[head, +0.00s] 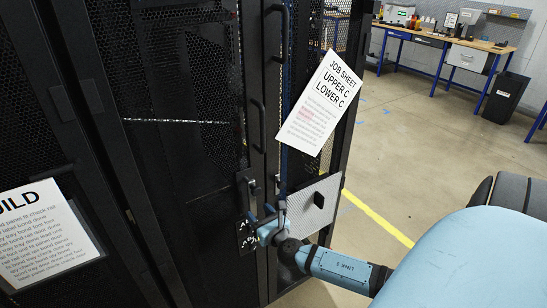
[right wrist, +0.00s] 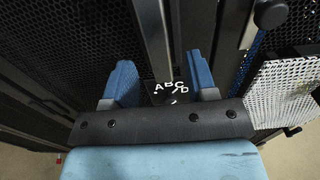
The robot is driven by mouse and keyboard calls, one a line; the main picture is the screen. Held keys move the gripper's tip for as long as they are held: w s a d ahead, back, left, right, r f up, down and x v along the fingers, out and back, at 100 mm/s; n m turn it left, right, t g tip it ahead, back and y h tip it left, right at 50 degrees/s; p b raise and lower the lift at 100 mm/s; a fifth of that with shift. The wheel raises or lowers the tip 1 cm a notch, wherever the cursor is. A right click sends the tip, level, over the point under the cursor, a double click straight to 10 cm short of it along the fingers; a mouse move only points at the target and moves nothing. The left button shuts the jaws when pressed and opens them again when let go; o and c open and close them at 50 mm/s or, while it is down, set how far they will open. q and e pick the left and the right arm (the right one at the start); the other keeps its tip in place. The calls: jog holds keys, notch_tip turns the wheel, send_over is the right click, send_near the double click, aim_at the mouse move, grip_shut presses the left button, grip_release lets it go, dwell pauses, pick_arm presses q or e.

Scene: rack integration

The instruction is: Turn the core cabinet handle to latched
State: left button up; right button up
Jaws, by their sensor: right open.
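The black cabinet (head: 175,150) has tall mesh doors. A small latch handle (head: 252,186) sits on its door edge, above a black plate with white letters (head: 246,236); I cannot tell its latch position. A long upright bar handle (head: 258,126) is higher up. My right gripper (head: 268,224) is low in front of the door edge, beside the lettered plate and below the latch handle. In the right wrist view its blue fingers (right wrist: 162,80) are apart, with the lettered plate (right wrist: 170,92) visible between them and nothing held. My left gripper is not in view.
A white job sheet (head: 320,103) hangs on the right-hand door, and a light perforated panel (head: 312,208) stands out close to the right gripper. Another sheet (head: 45,235) is at left. Open floor lies right, before workbenches (head: 445,40) and a black bin (head: 507,97).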

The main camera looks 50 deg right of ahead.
jog(key=b+v, duration=0.1)
jog(key=v, duration=0.9)
jog(key=shift+s+b, duration=0.25)
jog(key=shift+b, duration=0.1)
jog(key=s+a+f+m+g+y+p, duration=0.1)
jog(key=s+a+f+m+g+y, duration=0.2)
jog(key=a+m, duration=0.8)
jog(key=s+a+f+m+g+y+p, duration=0.2)
jog(key=s+a+f+m, duration=0.4)
jog(key=a+m, duration=0.5)
jog(key=s+m+g+y, duration=0.1)
jog(key=s+m+y, duration=0.1)
jog(key=m, duration=0.6)
jog(key=shift+s+a+y, duration=0.15)
jog(key=shift+y, duration=0.15)
jog(key=shift+f, duration=0.1)
